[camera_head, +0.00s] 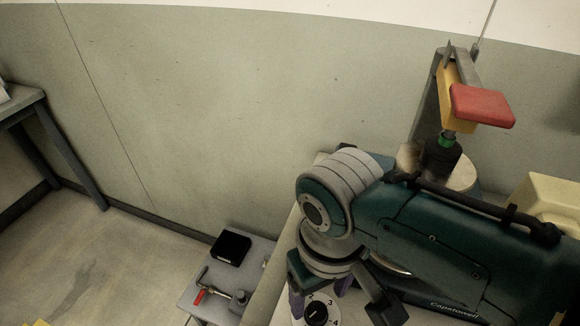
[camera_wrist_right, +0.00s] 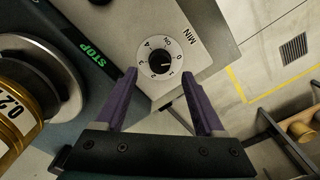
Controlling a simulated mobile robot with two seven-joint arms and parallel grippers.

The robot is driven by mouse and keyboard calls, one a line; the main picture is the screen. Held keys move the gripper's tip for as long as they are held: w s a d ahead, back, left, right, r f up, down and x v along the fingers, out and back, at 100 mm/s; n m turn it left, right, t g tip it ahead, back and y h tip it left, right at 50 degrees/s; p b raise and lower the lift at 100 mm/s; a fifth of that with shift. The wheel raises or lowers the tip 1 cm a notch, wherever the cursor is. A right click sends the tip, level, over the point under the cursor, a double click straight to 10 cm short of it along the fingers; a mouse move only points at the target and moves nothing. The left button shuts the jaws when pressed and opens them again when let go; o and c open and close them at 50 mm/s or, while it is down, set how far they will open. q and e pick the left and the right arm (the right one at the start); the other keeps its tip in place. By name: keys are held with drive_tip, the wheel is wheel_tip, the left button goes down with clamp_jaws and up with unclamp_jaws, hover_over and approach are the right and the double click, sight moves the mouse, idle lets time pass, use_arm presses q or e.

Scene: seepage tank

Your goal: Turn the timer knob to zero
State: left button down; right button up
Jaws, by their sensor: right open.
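The timer knob (camera_wrist_right: 158,64) is a small black round knob on a white numbered dial, with "MIN" printed beside it on a grey panel. A light pointer mark on it faces roughly right in the wrist view; the exact number it meets is hard to read. In the head view, the knob (camera_head: 317,313) shows at the bottom, partly cut off. My right gripper (camera_wrist_right: 159,75) has its purple fingers spread, one toward each side of the knob, with nothing between them; contact is not visible. In the head view, the right gripper (camera_head: 319,292) is partly hidden under my wrist.
A press-like device with a red handle (camera_head: 483,105) stands at the back right. A cream box (camera_head: 545,205) is beyond my arm. A low grey table (camera_head: 256,252) holds a black tray (camera_head: 231,248) and a red-handled tool (camera_head: 200,296). In the wrist view, a gold cylinder (camera_wrist_right: 15,120) is at left.

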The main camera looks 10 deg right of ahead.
sight(317, 311)
wheel_tip(317, 311, up, 5)
drive_tip(key=shift+r+p, duration=0.1)
drive_tip(key=shift+p, duration=0.4)
